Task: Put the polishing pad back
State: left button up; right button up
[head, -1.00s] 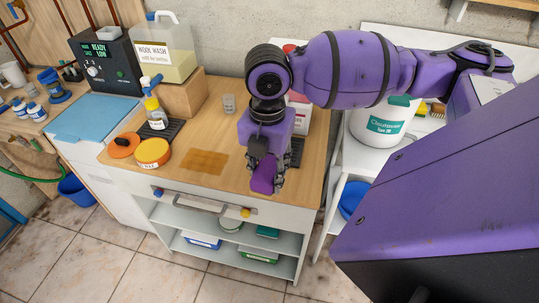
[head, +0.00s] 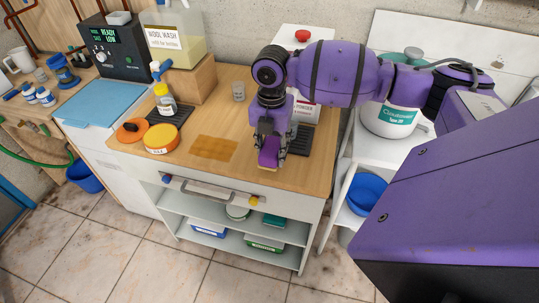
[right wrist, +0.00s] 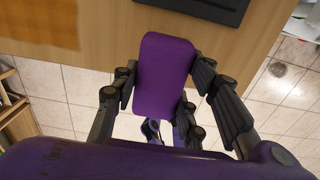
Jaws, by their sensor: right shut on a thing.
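The polishing pad appears to be the purple block (head: 269,154) at the front right of the wooden worktop (head: 225,178). My right gripper (head: 269,145) is shut on it, with fingers on both sides. In the right wrist view the pad (right wrist: 163,75) is a rounded purple rectangle between the fingers (right wrist: 160,92), over the worktop's front edge. I cannot tell how high it is held. A dark mat (head: 301,140) lies just right of the gripper in the head view, partly hidden by it. My left gripper is not in view.
A darker square patch (head: 214,148) marks the worktop left of the gripper. A white box (head: 306,110) is behind the gripper. A drawer handle (head: 210,191) runs below the front edge.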

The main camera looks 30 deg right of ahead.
aim_at(270, 156)
jog(key=shift+w+d+f, duration=0.1)
jog(key=shift+w+f, duration=0.25)
jog(key=shift+w, duration=0.05)
jog(key=shift+w+d+f, duration=0.1)
jog(key=shift+w+f, duration=0.05)
jog(key=shift+f, duration=0.75)
jog(key=shift+w+d+f, duration=0.1)
jog(key=shift+f, duration=0.8)
jog(key=shift+a, duration=0.1)
jog(key=shift+f, duration=0.2)
jog(key=o, duration=1)
jog(key=shift+o, duration=0.2)
jog(key=shift+r, duration=0.1)
notch_tip(270, 156, up, 12)
jog(key=shift+r, duration=0.1)
